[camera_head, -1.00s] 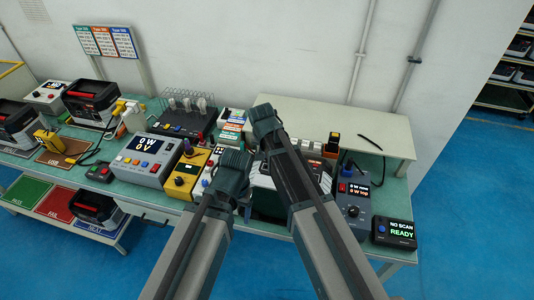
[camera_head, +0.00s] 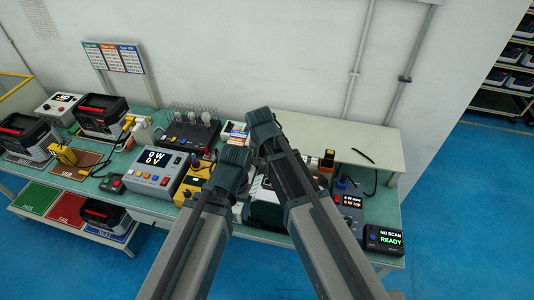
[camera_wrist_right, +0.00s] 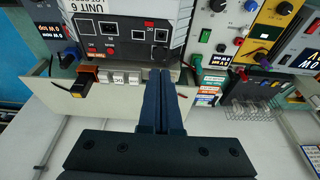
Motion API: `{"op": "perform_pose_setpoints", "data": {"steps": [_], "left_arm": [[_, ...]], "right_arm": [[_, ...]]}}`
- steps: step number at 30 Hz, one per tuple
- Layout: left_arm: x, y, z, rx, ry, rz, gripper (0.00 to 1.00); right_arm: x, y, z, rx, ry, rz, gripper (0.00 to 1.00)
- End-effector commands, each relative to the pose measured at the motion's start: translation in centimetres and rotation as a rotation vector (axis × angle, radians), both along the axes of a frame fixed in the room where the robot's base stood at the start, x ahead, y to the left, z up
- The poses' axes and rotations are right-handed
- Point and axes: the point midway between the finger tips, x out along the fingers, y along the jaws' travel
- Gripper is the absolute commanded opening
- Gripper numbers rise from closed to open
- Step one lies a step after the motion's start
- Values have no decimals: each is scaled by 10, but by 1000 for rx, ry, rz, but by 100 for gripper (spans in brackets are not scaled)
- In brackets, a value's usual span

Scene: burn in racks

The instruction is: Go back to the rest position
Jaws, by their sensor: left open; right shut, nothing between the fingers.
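My left arm comes in from the lower left in the head view, and its dark gripper (camera_head: 241,188) hangs over the bench (camera_head: 150,205), partly hidden by my arms. The left gripper is open, with nothing seen in it. My right arm comes up from the lower right and folds at a dark joint over the bench; its gripper is hidden in that view. In the right wrist view the right gripper (camera_wrist_right: 161,73) is shut and empty, its two fingers pressed together. It points toward a unit with ports (camera_wrist_right: 125,40).
The bench holds a meter reading 0 W 0 V (camera_head: 158,170), black-and-red units (camera_head: 103,115), a bulb tester (camera_head: 190,133) and a READY display (camera_head: 385,240). A pale raised shelf (camera_head: 345,140) stands at the back right. Blue floor (camera_head: 460,210) is clear to the right.

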Motion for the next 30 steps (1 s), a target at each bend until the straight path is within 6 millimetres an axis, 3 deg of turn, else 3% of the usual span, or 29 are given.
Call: {"op": "perform_pose_setpoints", "data": {"steps": [17, 20, 30], "left_arm": [[0, 0, 3, 0, 0, 0, 76], [0, 0, 3, 0, 0, 0, 76], [0, 0, 3, 0, 0, 0, 76]], "right_arm": [[-2, 0, 3, 0, 1, 1, 0], [-13, -14, 2, -2, 19, 18, 0], [-89, -92, -3, 7, 145, 204, 0]]}}
